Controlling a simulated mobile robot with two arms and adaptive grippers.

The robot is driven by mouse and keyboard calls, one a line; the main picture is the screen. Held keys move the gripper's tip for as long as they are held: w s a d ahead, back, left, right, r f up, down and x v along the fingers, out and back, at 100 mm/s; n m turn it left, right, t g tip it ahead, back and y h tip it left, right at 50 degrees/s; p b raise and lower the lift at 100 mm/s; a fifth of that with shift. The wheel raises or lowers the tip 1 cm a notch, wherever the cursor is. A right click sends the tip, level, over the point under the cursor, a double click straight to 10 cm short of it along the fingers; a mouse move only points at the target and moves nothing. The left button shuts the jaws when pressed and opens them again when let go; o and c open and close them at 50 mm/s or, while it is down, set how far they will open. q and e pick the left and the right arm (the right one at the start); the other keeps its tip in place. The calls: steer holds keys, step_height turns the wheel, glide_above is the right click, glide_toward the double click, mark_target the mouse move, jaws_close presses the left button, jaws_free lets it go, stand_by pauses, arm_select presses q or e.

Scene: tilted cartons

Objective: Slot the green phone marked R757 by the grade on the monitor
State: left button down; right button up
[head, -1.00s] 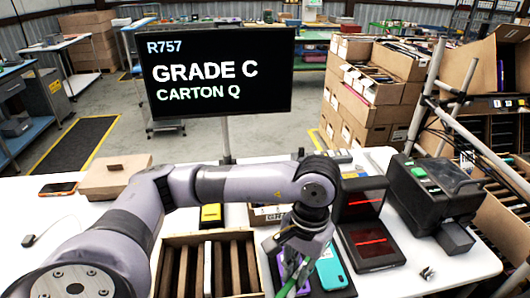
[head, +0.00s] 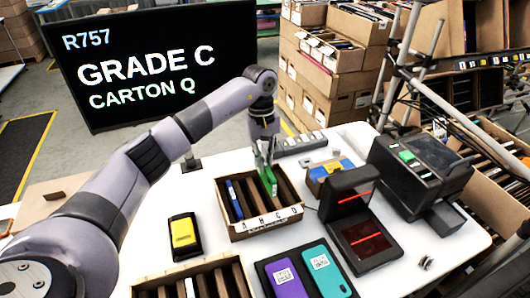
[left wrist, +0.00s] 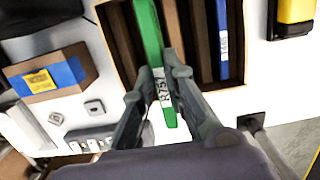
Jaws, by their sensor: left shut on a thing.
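The monitor (head: 150,60) reads R757, GRADE C, CARTON Q. My left gripper (head: 265,160) is shut on the green phone (head: 268,182), held upright over the small carton (head: 266,230). In the left wrist view the green phone (left wrist: 150,35) is between the fingers (left wrist: 163,78), its R757 label facing the camera. Its far end reaches the carton's slots; I cannot tell how deep it is. A blue phone (head: 236,200) stands in the carton's left slot. My right gripper is not in view.
A tray with a purple phone (head: 285,280) and a teal phone (head: 324,270) lies in front. A black device with red lines (head: 366,242) stands right of the carton. A yellow-and-black device (head: 183,235) lies left. Another slotted carton (head: 150,290) is at the front edge.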

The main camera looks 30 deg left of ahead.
mark_target(264, 174)
arm_select(q)
steer(key=shift+s+f, duration=0.1)
steer(key=shift+s, duration=0.1)
steer(key=shift+s+d+f, duration=0.1)
steer(key=shift+f, duration=0.05)
steer(key=shift+f+b, duration=0.2)
steer(key=shift+b, duration=0.15)
steer(key=shift+f+b, duration=0.3)
steer(key=shift+f, duration=0.4)
steer(key=shift+f+b, duration=0.45)
steer(key=shift+f, duration=0.95)
steer(key=shift+f+b, duration=2)
steer(key=shift+f, duration=0.1)
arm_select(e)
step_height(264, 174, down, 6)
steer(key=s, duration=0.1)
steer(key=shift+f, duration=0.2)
arm_select(q)
steer(key=shift+f+b, duration=0.25)
steer(key=shift+b, duration=0.05)
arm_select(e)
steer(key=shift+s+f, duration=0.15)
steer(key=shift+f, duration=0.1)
